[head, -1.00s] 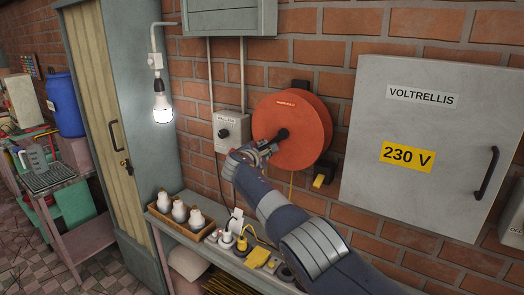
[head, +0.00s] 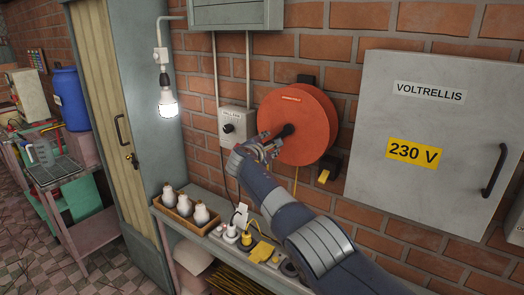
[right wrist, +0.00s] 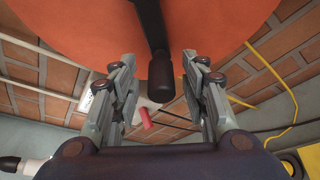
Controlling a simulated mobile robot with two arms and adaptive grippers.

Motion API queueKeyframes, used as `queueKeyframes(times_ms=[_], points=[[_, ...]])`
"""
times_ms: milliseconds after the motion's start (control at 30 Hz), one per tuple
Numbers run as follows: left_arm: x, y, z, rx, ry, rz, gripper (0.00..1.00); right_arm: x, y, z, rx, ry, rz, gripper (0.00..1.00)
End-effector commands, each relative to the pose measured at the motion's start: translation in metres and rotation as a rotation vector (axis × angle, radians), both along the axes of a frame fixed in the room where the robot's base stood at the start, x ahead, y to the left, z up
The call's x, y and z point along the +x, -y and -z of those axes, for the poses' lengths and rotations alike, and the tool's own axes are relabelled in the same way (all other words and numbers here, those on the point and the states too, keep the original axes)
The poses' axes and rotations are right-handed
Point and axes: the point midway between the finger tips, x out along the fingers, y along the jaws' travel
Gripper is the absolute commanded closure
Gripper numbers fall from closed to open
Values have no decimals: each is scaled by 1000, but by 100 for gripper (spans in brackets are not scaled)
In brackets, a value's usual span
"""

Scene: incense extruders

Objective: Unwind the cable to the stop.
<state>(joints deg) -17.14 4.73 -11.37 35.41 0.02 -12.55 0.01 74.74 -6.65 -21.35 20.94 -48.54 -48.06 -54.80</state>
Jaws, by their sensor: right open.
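The orange cable reel (head: 310,143) is mounted on the brick wall, with a red label near its top. Its black crank handle (head: 287,131) sticks out from the front. My right gripper (head: 271,146) is at the handle, just in front of the reel. In the right wrist view, the dark handle knob (right wrist: 161,78) lies between the two spread fingers, with a gap on each side. A yellow cable (head: 295,181) hangs below the reel and also shows in the right wrist view (right wrist: 272,70). A small yellow piece (head: 323,176) sits on a dark block below right of the reel. My left gripper is not in view.
A grey box with a dial (head: 234,126) is left of the reel. The 230 V cabinet (head: 436,105) is to the right. A shelf below holds a wooden tray (head: 184,221) of white bottles and a yellow plug (head: 248,239). A lit bulb (head: 167,103) hangs at left.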

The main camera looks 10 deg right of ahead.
Motion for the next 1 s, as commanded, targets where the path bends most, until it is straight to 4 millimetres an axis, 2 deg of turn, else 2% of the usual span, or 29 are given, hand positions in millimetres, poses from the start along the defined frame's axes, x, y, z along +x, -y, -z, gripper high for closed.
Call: queueKeyframes(times_ms=[467,1000], points=[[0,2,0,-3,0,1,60,-22,-11,-5,3,0,2,59],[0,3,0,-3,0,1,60,-72,-40,-19,4,0,2,59]])
